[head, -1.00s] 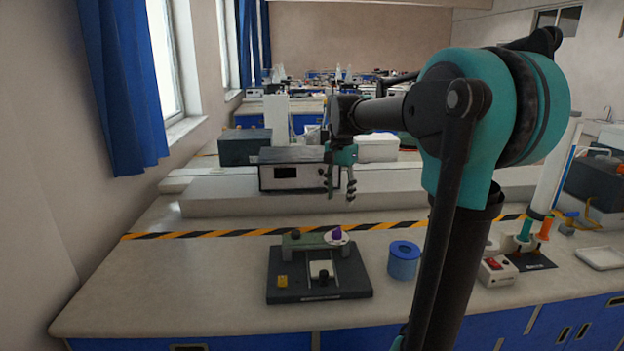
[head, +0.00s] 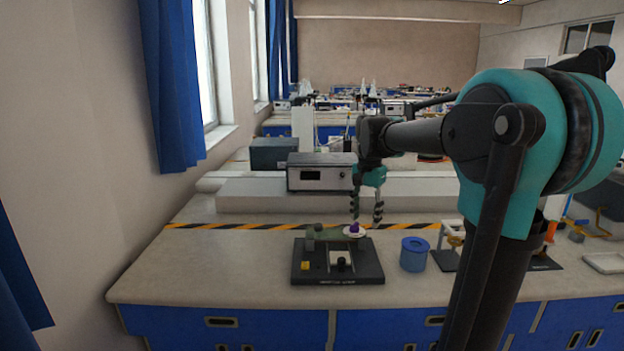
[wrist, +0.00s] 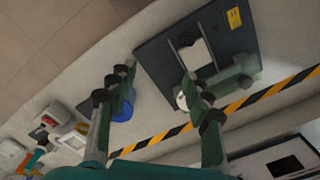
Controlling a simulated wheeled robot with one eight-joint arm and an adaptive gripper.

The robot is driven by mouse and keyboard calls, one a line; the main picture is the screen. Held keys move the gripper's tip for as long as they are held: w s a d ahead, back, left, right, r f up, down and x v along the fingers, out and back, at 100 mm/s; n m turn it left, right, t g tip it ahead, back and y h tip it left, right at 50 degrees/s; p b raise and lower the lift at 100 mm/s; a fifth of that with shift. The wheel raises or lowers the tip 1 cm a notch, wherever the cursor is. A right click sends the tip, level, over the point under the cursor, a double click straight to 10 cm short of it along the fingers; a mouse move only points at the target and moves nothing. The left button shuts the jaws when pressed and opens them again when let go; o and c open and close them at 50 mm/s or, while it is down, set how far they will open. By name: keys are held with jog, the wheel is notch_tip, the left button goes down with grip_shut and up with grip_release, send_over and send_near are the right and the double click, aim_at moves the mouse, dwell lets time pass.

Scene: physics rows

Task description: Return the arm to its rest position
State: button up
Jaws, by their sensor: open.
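My gripper (head: 366,216) hangs from my arm, fingers pointing down, open and empty. In the head view its fingertips appear just above the back right of a dark baseplate device (head: 337,276), near a purple knob (head: 354,228) on a white disc. In the wrist view my gripper (wrist: 157,82) shows its two fingers spread wide, with the bench between and below them. My arm reaches forward, from the right side of the head view, over the bench. Whether the fingertips touch anything cannot be told.
A blue cylinder (head: 413,254) stands right of the device. A grey instrument box (head: 321,172) sits on a raised ledge behind the striped tape (head: 240,226). A white tray (head: 605,263) lies far right. The bench's left front (head: 200,270) is clear.

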jog(key=s+d+f+n+t, duration=0.2)
jog(key=s+f+n, duration=0.2)
jog(key=s+f, duration=0.6)
jog(key=s+d+f+n+t, duration=0.1)
jog(key=s+f+n, duration=0.3)
jog(key=s+f, duration=0.6)
notch_tip(320, 180, down, 2)
jog(key=shift+s+d+f+n+t, duration=0.1)
jog(key=shift+s+d+n+t, duration=0.3)
jog(key=shift+t, duration=0.1)
